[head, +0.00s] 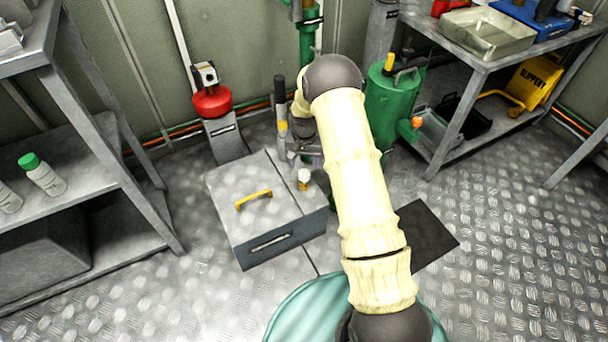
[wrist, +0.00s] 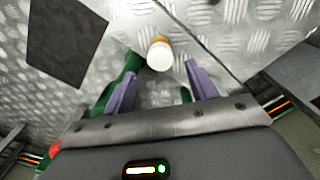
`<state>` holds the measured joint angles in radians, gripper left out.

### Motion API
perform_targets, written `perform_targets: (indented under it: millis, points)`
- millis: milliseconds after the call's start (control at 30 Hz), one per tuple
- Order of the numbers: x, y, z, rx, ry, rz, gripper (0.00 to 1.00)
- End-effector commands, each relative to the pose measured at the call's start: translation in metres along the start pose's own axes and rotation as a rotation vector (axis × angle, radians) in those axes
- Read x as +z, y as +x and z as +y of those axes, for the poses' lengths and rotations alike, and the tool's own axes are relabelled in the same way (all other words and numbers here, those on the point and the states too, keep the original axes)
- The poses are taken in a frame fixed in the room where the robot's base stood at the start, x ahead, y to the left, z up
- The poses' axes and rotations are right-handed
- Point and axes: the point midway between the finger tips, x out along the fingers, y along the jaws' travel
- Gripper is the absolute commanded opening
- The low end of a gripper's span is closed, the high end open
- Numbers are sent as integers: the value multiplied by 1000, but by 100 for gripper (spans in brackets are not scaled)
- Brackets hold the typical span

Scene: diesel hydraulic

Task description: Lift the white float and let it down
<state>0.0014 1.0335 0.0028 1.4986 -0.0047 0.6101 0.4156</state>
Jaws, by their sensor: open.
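The white float (head: 304,176) is a small white cylinder with an orange-yellow part. In the head view it shows at the right part of the grey box's top. In the wrist view the float (wrist: 160,55) appears in the gap between my fingertips, towards their far end. My gripper (wrist: 161,68) has two purple fingers spread apart, with nothing clamped between them. In the head view my gripper (head: 308,160) is small and partly hidden by my arm, just behind the float. I cannot tell how high the fingers are above it.
The grey box (head: 225,190) has a yellow handle (head: 254,200) on its lid. A red round device (head: 212,102) stands behind it, and a green tank (head: 392,105) to the right. A dark mat (head: 425,238) lies on the floor. Shelves (head: 105,150) stand left, a workbench (head: 480,58) right.

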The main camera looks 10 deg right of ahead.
Motion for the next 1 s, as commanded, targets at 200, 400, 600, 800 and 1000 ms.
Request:
perform_targets:
  millis: [200,400,600,800,1000]
  points:
    - [0,40,0,0,0,0,57]
    - [0,51,0,-1,0,1,57]
    - [0,50,0,-1,0,1,57]
    - [0,50,0,-1,0,1,28]
    - [0,50,0,-1,0,1,0]
